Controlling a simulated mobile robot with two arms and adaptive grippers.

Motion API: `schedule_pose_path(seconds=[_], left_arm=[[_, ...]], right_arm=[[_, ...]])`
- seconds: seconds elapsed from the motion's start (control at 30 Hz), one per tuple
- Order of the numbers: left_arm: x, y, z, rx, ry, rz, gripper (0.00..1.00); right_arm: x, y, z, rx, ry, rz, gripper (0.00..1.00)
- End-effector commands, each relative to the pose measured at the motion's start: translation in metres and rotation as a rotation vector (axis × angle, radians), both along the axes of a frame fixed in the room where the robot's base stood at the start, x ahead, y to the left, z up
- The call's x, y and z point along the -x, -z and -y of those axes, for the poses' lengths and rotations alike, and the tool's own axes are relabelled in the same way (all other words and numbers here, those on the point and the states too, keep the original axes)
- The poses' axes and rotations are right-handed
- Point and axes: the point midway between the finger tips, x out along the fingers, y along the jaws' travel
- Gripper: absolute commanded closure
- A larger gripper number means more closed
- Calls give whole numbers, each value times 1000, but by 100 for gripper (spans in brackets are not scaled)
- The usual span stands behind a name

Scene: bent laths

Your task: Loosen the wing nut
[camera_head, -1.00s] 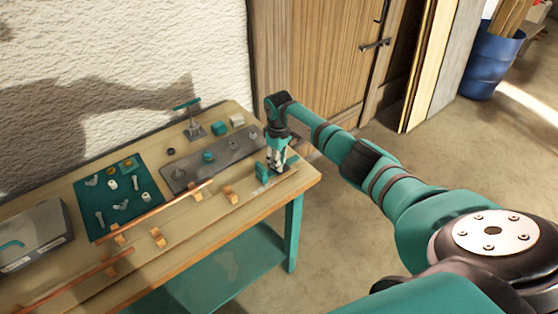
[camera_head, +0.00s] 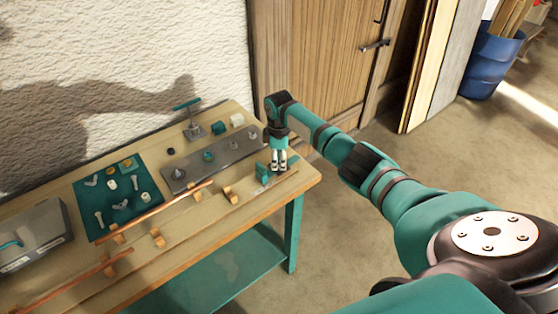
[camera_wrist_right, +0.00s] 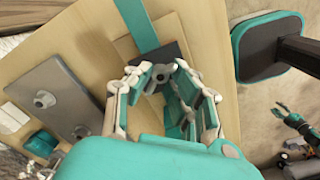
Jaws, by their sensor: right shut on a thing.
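My right gripper (camera_head: 279,166) points down over the right end of the workbench, beside a small teal block (camera_head: 263,172). In the right wrist view its fingers (camera_wrist_right: 160,76) are closed in around a small dark part (camera_wrist_right: 156,86). This part sits where the wing nut would be, but the fingers hide most of it and its wings cannot be made out. A teal strip (camera_wrist_right: 138,25) runs up to a dark patch just beyond the fingertips. What looks like my left gripper (camera_wrist_right: 284,108) shows small at the right edge of the wrist view, too small to judge.
A grey metal plate (camera_head: 232,153) with several posts lies behind the gripper. A teal mat (camera_head: 85,205) holds small metal parts. A copper-coloured lath (camera_head: 165,207) rests on wooden blocks. A grey box (camera_head: 35,230) is at left.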

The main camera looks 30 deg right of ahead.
Motion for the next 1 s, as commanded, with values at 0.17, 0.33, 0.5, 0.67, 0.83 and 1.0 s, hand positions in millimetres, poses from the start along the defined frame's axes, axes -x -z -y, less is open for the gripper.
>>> schedule_pose_path(seconds=[0.17, 0.33, 0.5, 0.67, 0.83, 1.0], left_arm=[[0, 0, 0, 0, 0, 0, 60], [0, 0, 0, 0, 0, 0, 60], [0, 0, 0, 0, 0, 0, 60], [0, 0, 0, 0, 1, 0, 60], [1, 0, -2, -3, 1, -1, 60], [1, 0, -2, -2, 0, -1, 60]], right_arm=[[-1, -1, 0, -1, -5, 3, 100], [-1, -1, 0, -1, -5, 3, 100], [-1, -1, 0, -1, -4, 2, 65], [0, -1, 0, 0, -4, 1, 57], [0, -1, 0, 0, -4, 1, 57], [-1, -17, 0, -1, -4, 4, 57]])
